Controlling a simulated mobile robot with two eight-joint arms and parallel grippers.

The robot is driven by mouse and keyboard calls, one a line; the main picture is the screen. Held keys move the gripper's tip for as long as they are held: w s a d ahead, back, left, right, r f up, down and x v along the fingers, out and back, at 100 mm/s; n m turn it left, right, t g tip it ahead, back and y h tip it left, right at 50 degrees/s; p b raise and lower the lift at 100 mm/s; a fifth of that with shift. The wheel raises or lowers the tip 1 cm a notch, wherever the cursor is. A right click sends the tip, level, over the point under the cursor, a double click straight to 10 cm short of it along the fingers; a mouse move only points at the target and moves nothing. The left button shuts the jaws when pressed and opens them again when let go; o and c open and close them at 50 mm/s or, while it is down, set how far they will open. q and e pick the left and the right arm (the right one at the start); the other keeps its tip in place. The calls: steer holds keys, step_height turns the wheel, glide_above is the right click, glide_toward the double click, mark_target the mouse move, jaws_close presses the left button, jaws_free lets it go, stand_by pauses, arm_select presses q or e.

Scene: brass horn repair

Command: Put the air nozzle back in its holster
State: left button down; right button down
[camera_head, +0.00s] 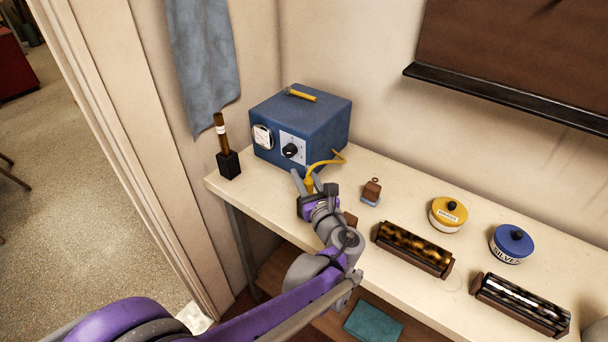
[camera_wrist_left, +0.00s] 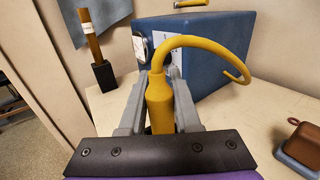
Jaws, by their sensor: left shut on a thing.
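My left gripper (camera_head: 308,183) is shut on a yellow bottle-shaped tool with a long curved tube (camera_wrist_left: 160,107), which looks like the air nozzle. In the left wrist view its body stands upright between the grey fingers (camera_wrist_left: 155,105). Its thin tube arches up and right, ending in a hook in front of the blue box. In the head view the yellow tube (camera_head: 322,163) rises above the gripper near the front of the box. I cannot make out a clearly marked holster. My right gripper is not in view.
A blue box (camera_head: 318,125) with a dial stands behind the gripper, a yellow-handled item (camera_head: 301,94) on top. A brown rod in a black block (camera_head: 228,165) is left. A small brown block (camera_head: 371,190), two brush-like trays and two round tins (camera_head: 447,214) stand right on the bench.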

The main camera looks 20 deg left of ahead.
arm_select(q)
steer(key=shift+f+b, duration=0.35)
steer(key=shift+f, duration=0.2)
steer(key=c, duration=0.5)
jaws_free()
steer(key=shift+c, duration=0.2)
steer(key=v, duration=1.1)
steer(key=shift+w, duration=0.1)
